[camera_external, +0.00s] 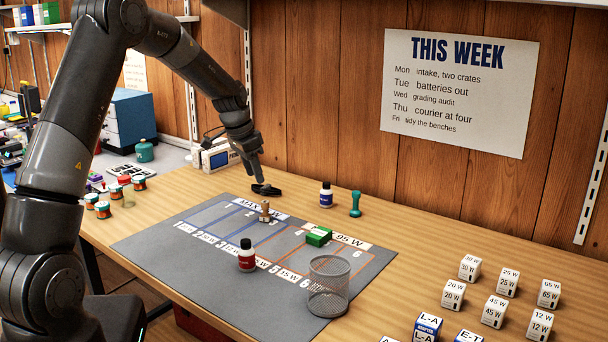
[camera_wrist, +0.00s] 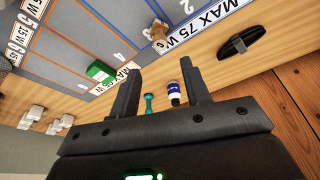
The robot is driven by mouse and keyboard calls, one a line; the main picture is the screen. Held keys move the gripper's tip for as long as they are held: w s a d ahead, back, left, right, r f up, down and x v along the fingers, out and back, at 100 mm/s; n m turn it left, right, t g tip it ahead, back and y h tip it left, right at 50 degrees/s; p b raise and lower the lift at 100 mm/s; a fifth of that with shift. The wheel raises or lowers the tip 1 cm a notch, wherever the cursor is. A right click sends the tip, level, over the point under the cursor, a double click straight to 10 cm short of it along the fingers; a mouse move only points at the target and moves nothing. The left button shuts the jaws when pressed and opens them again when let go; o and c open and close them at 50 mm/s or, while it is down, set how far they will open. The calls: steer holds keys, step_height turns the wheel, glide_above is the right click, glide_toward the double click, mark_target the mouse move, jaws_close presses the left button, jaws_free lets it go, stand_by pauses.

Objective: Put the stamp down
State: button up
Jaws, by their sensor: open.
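A small wooden-handled piece that looks like a stamp (camera_external: 265,211) stands upright on the grey mat (camera_external: 150,246), by the "MAX" label strip; it also shows in the wrist view (camera_wrist: 159,37). A teal knobbed piece (camera_external: 355,203), perhaps another stamp, stands on the bare wood behind the mat and shows in the wrist view (camera_wrist: 148,103). My gripper (camera_external: 260,181) is over the back of the table, above a black object (camera_external: 266,190). In the wrist view my gripper (camera_wrist: 162,75) has its fingers apart with nothing held between them.
A blue-labelled bottle (camera_external: 326,195) stands behind the mat. A green block (camera_external: 318,236), a red bottle (camera_external: 247,255) and a wire mesh cup (camera_external: 328,287) are on the mat. Several labelled white cubes (camera_external: 496,311) stand at right. Small jars (camera_external: 103,209) are at left.

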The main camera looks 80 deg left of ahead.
steer(key=w+d+r+m, duration=0.1)
steer(key=w+d+r, duration=0.1)
steer(key=d+r, duration=0.6)
steer(key=w+d+r+m, duration=0.1)
steer(key=w+d+r, duration=0.15)
steer(key=d, duration=1.05)
steer(key=w+d+r+m, duration=0.1)
steer(key=w+d+r, duration=0.1)
steer(key=d+r, duration=0.6)
steer(key=s+d+t, duration=0.1)
steer(key=s+d, duration=0.4)
steer(key=d, duration=0.3)
steer(key=s+d+m, duration=0.1)
steer(key=s+d, duration=0.4)
steer(key=d, duration=0.4)
steer(key=s+d+t+h, duration=0.1)
steer(key=s+d, duration=0.5)
steer(key=d, duration=0.2)
steer(key=shift+d+f+m+t, duration=0.15)
steer(key=shift+f+m+t, duration=0.15)
steer(key=shift+o, duration=0.8)
